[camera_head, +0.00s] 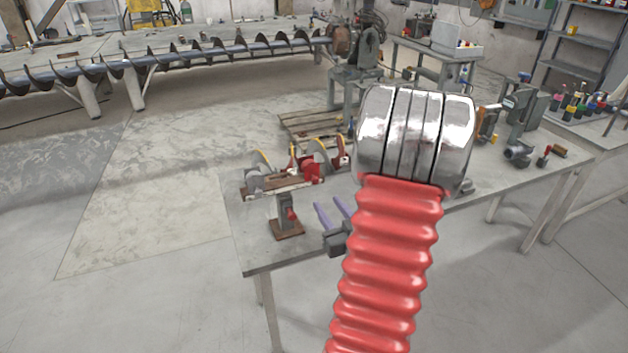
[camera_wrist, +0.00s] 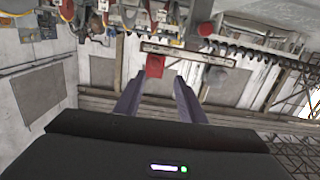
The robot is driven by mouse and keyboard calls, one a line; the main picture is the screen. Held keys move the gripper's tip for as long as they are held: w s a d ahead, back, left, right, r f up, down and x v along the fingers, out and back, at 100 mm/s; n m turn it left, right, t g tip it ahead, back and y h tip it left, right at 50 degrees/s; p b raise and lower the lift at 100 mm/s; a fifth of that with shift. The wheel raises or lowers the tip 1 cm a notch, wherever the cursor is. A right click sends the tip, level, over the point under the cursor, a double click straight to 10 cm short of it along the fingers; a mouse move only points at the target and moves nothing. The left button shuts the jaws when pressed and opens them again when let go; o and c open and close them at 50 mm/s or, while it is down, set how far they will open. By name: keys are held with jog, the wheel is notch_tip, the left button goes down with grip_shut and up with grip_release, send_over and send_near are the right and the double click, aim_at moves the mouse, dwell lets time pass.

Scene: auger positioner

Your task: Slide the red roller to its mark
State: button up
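The positioner stand (camera_head: 288,226) is on the near left of the bench, with a brown rail (camera_head: 270,187) across its top. The rail also shows in the wrist view (camera_wrist: 190,53), which is upside down. A red part (camera_head: 309,169), apparently the red roller, is at the right end of the rail; it shows as a red block in the wrist view (camera_wrist: 155,66). My gripper (camera_head: 328,203) has two purple fingers, spread apart and empty, right of the stand. In the wrist view the red block appears between the fingertips (camera_wrist: 160,84), seemingly beyond them. I cannot make out the mark.
A red knob (camera_head: 291,214) is on the stand's post. Yellow-edged curved pieces stand by the rail. Tools, a vise (camera_head: 518,150) and small parts are on the right of the bench (camera_head: 500,178). A long auger (camera_head: 200,50) lies behind. My red ribbed arm hides the bench middle.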

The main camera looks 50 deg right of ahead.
aim_at(316, 181)
jog(key=shift+s+d+h, duration=0.15)
jog(key=shift+s+h, duration=0.15)
jog(key=shift+s, duration=0.4)
jog(key=shift+w+t, duration=0.15)
jog(key=shift+t, duration=0.15)
jog(key=x, duration=1.3)
jog(key=shift+w+d, duration=0.25)
grip_shut()
